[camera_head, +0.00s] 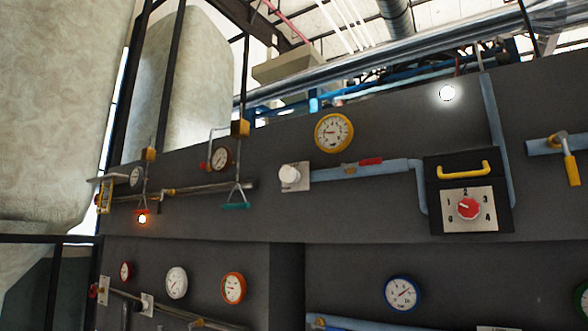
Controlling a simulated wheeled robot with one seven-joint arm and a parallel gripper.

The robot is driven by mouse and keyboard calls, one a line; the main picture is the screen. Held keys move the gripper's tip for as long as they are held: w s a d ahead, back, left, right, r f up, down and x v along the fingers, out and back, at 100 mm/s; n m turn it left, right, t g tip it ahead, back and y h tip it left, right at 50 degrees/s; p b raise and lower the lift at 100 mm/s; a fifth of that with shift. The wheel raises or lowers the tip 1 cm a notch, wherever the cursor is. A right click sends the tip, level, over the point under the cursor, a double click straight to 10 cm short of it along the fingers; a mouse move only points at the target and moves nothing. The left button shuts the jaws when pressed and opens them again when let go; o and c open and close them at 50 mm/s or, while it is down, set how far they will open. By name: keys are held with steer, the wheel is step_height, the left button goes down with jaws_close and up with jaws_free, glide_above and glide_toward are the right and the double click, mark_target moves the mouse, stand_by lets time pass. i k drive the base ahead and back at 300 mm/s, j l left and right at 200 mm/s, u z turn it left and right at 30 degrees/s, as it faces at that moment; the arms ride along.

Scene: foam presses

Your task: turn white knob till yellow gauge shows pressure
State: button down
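The white knob (289,175) sits on a small pale plate on the dark wall panel, left of a blue pipe. The yellow gauge (334,133) is mounted above and to the right of the knob. It has a yellow rim and a pale dial. Its needle appears to point left, but the dial is too small to read exactly. My gripper is not in view, and nothing touches the knob.
A black box with a yellow handle (464,170) and a red selector dial (468,208) is right of the knob. A blue pipe (380,170) with a red lever runs between them. Other gauges, including a blue one (402,293), sit lower. A dark railing (45,239) stands left.

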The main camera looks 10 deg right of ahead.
mark_target(288, 174)
steer(key=i+l+u, duration=0.25)
steer(key=i+l, duration=0.25)
steer(key=l, duration=0.25)
steer(key=i+l+u, duration=0.15)
steer(key=l, duration=0.25)
steer(key=i+l+u, duration=0.1)
steer(key=i+l, duration=0.2)
steer(key=l, duration=0.1)
